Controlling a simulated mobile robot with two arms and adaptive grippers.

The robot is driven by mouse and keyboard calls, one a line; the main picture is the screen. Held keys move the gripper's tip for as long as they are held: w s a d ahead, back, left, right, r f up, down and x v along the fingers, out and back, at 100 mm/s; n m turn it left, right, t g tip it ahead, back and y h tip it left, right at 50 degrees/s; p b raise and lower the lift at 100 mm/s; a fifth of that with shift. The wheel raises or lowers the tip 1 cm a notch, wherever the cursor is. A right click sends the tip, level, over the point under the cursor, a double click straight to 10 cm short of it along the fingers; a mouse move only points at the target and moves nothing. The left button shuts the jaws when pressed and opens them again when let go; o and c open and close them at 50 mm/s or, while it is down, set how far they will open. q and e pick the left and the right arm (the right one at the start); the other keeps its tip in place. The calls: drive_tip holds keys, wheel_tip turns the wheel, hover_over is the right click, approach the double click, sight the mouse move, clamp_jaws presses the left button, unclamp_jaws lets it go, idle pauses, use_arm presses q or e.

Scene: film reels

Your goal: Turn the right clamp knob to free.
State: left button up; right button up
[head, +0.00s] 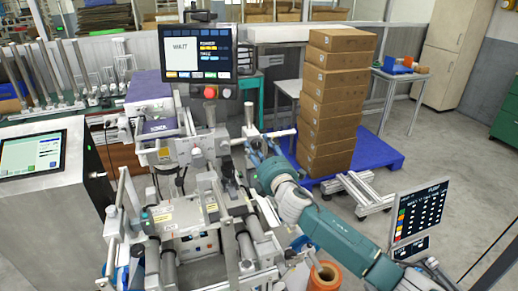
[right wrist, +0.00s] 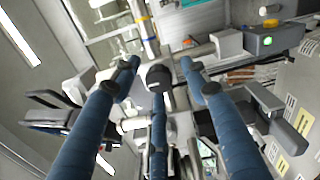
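My right gripper (head: 259,145) reaches in from the right at the right side of the grey machine (head: 185,215). In the right wrist view its blue fingers (right wrist: 158,72) are spread apart. A dark round knob (right wrist: 158,77) sits between the fingertips there, end-on to the camera, with visible gaps to the two upper fingers. The lower finger points at it, and I cannot tell whether it touches. The knob's turn position cannot be read. In the head view the fingers and machine parts hide the knob. My left gripper is not in view.
A screen reading "WAIT" (head: 198,52) stands above the machine, with a red button (head: 210,93) below it. Stacked brown boxes (head: 333,100) stand on a blue pallet (head: 385,155) behind my right arm. An orange roll (head: 324,276) is low at the front. Open floor lies right.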

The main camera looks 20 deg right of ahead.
drive_tip(key=shift+s, duration=0.15)
drive_tip(key=s, duration=1.1)
drive_tip(key=shift+s+d, duration=0.2)
drive_tip(key=shift+s, duration=0.15)
